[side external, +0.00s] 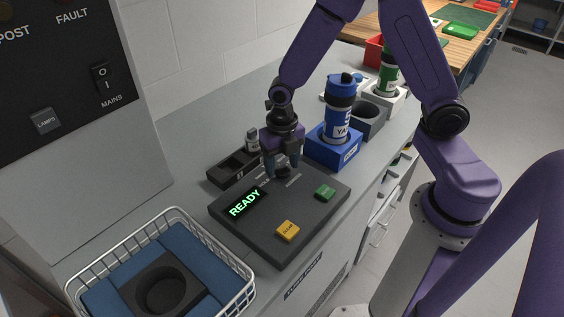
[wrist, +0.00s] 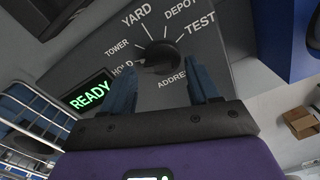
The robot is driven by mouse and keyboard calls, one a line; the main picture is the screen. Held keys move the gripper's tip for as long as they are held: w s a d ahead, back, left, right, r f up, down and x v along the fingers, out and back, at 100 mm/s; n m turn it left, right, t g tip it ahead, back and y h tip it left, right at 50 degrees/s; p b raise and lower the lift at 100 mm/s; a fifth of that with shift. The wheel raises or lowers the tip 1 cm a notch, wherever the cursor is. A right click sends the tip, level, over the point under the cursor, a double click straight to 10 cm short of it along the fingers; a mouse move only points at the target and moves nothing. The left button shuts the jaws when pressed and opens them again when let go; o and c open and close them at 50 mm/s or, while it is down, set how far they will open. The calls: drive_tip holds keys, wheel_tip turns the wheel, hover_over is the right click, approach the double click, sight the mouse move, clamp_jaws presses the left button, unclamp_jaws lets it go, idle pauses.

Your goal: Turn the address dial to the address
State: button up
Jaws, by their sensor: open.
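The address dial (wrist: 165,55) is a dark round knob on the sloped dark panel (side external: 247,238). In the wrist view, the labels TOWER, YARD, DEPOT, TEST and HOLD fan around it, with ADDRESS below. Its pointer direction is hard to make out, though a part of the knob extends toward HOLD. My gripper (wrist: 160,73) is open, its two blue fingers on either side of the lower part of the dial. In the side view my gripper (side external: 282,170) is low over the panel's back and partly hides the dial. Contact cannot be told.
The panel has a green-lit READY display (side external: 244,202), a yellow button (side external: 288,230) and a green button (side external: 325,192). A wire basket (side external: 245,292) stands at front left. A blue bottle (side external: 340,100) marked "YA" stands in a blue holder (side external: 333,152) behind the panel.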

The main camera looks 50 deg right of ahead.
drive_tip(key=shift+f, duration=0.1)
drive_tip(key=c, duration=1)
drive_tip(key=shift+c, duration=0.2)
